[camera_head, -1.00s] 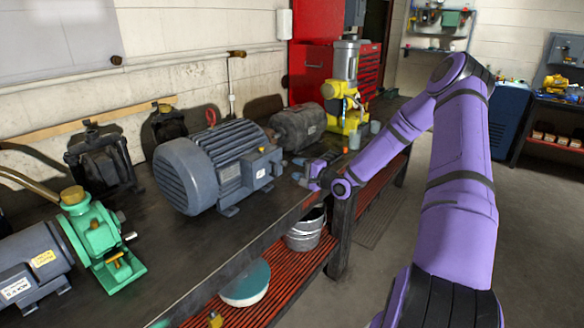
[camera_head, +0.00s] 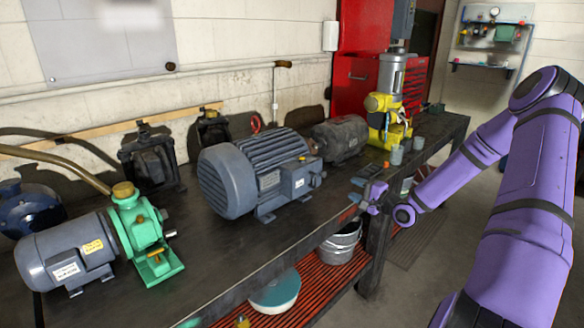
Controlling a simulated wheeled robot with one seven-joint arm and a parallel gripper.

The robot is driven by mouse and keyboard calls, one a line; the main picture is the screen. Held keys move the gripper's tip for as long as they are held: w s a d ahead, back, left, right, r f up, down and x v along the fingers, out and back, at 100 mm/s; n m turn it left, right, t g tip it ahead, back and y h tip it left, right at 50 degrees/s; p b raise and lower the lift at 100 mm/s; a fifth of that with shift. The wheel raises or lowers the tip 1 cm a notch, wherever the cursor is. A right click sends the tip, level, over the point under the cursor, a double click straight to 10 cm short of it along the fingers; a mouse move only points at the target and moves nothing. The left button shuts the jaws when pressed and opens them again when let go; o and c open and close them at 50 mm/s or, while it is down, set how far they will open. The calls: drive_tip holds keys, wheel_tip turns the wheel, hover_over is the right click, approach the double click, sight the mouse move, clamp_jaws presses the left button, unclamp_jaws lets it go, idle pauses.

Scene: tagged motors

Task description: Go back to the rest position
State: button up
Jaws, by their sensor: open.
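My purple arm comes in from the right. My gripper (camera_head: 360,189) is at the front edge of the dark workbench (camera_head: 215,262), just right of the large grey-blue motor (camera_head: 228,182). Its jaws are open, and I see nothing held between them. The gripper looks apart from the motor, with a small gap of bench between them.
On the bench are a green pump with a grey motor (camera_head: 66,256), a dark motor (camera_head: 340,139), a yellow machine (camera_head: 388,117) and grey cups (camera_head: 397,154). A bucket (camera_head: 341,243) and a round tub (camera_head: 275,292) stand on the red lower shelf. Floor shows at right.

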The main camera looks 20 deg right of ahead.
drive_tip(key=s+a+r+n+g+h, duration=0.3)
drive_tip(key=a+r+n+g+h, duration=0.15)
drive_tip(key=r, duration=0.45)
drive_tip(key=s+a+r+n+g+h, duration=0.4)
drive_tip(key=a+r+n, duration=0.2)
drive_tip(key=r, duration=0.3)
drive_tip(key=s+a+r+n+g, duration=0.1)
drive_tip(key=s+a+r, duration=0.2)
drive_tip(key=s, duration=0.6)
drive_tip(key=s+a+r+n+g+y, duration=0.1)
drive_tip(key=s+a+r, duration=0.3)
drive_tip(key=s, duration=0.4)
drive_tip(key=s+a+r+n+g+y, duration=0.1)
drive_tip(key=s+a+r+n, duration=0.1)
drive_tip(key=s+a, duration=0.3)
drive_tip(key=shift+s+r+n, duration=0.35)
drive_tip(key=shift+s+r, duration=0.5)
drive_tip(key=shift+s, duration=1.5)
drive_tip(key=shift+a, duration=0.1)
